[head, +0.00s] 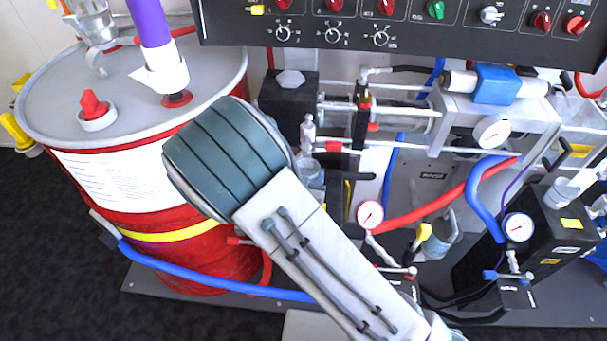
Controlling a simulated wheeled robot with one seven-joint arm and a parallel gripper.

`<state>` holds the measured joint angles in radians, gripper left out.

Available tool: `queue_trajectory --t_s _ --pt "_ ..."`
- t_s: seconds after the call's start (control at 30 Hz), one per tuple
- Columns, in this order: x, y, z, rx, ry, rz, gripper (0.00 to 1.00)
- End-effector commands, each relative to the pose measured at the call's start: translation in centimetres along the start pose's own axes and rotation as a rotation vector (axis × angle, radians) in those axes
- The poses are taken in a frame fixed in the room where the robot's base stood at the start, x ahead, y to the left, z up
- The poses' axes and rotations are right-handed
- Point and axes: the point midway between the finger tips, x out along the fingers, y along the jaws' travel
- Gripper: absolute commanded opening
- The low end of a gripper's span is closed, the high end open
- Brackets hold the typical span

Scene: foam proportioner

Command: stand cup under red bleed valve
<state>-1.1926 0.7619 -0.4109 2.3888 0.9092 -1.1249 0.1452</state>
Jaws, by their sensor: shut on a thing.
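The floor of the stand directly left of the valve is also covered by my arm.
A red drum (215,258) with a grey lid stands at left, a blue hose (210,284) running past it. The black control panel (400,25) overhangs the back. A grey container (440,243) stands behind the red-handled valve.

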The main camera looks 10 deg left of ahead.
Motion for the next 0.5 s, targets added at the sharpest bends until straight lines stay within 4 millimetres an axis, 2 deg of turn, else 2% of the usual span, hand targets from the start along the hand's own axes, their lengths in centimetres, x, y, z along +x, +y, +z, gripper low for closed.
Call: queue_trajectory --t_s 0.23,0.27,0.33,0.5 --pt "0.06 0.01 0.36 0.001 0.0 0.0 0.31" --pt "0.06 0.01 0.33 0.001 0.0 0.0 0.56" --pt "0.03 0.01 0.21 0.001 0.0 0.0 0.75" --pt "0.02 0.01 0.21 0.001 0.0 0.0 0.75"
